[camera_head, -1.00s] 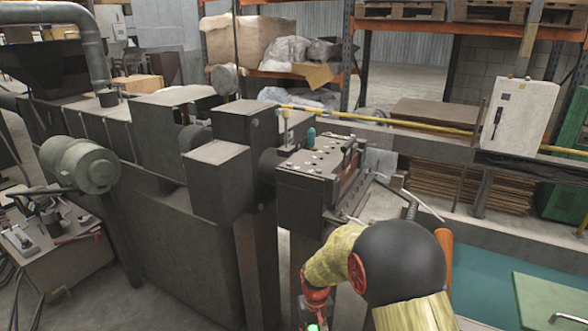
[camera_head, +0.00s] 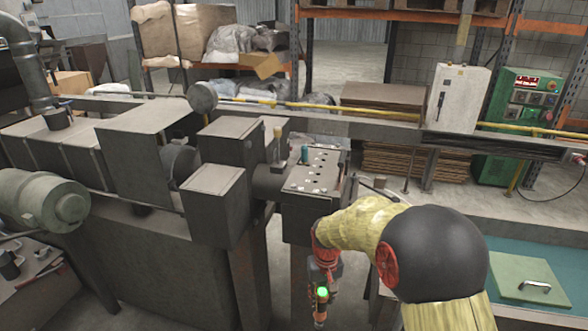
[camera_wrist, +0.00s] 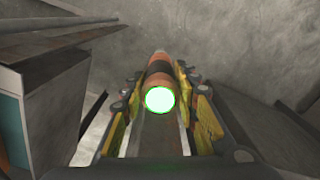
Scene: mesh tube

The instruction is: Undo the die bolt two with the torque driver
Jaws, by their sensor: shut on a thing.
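The torque driver (camera_head: 321,306) is orange and black with a green-lit end. It hangs low in front of the die block in the head view. In the wrist view the driver (camera_wrist: 159,72) lies between the yellow-and-black fingers of my gripper (camera_wrist: 160,92), its green end facing the camera. My gripper (camera_head: 322,268) is shut on it, below and to the front of the die block. The die block (camera_head: 310,174) has several small bolts or holes on top; I cannot tell which is die bolt two. The driver is apart from them.
A teal cylinder (camera_head: 305,153) and a yellow-topped upright handle (camera_head: 277,142) stand by the die block. The grey machine (camera_head: 215,195) fills the left. A yellow rail (camera_head: 350,109) runs behind.

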